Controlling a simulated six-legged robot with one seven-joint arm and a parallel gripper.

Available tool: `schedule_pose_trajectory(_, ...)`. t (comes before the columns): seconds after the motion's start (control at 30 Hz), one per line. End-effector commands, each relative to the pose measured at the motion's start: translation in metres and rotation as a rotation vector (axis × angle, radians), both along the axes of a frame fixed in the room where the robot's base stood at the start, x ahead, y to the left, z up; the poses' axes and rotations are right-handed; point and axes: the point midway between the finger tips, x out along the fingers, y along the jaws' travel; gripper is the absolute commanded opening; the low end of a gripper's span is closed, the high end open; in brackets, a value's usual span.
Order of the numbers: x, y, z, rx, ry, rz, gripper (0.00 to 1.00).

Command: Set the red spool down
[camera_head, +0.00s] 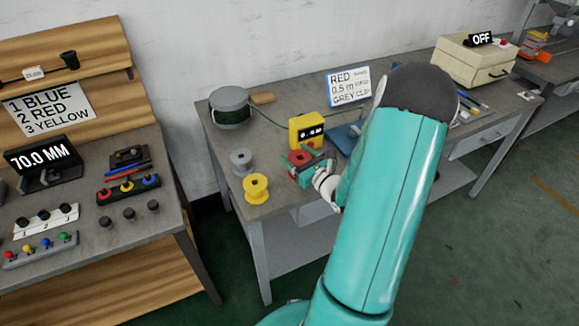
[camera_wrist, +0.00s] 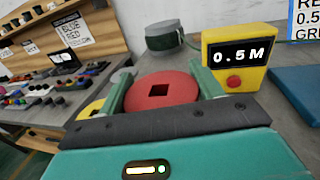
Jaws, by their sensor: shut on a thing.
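The red spool (camera_wrist: 162,92) is between the two green fingers of my gripper (camera_wrist: 163,93) in the wrist view. Its round top flange with a square hole faces the camera. In the head view my gripper (camera_head: 305,161) is shut on the red spool (camera_head: 300,157) at the front of the grey workbench (camera_head: 290,122). I cannot tell whether the spool's underside touches the bench. My arm hides part of the bench to the right.
A yellow meter reading 0.5 M (camera_wrist: 238,60) stands just behind the spool. A grey spool (camera_head: 241,160) and a yellow spool (camera_head: 256,188) stand to the left. A dark green cable drum (camera_head: 230,108) is behind them. A blue block (camera_head: 345,138) lies right of the meter.

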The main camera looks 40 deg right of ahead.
Motion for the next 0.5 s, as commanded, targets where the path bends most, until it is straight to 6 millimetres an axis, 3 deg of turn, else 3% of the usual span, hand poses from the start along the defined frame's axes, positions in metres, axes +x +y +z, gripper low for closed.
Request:
schedule_pose_trajectory(0.3, 0.024, 0.008, -0.029, 0.002, 0.000, 0.001, 0.43)
schedule_pose_trajectory(0.5, 0.023, 0.007, -0.054, 0.002, 0.001, -0.001, 0.43)
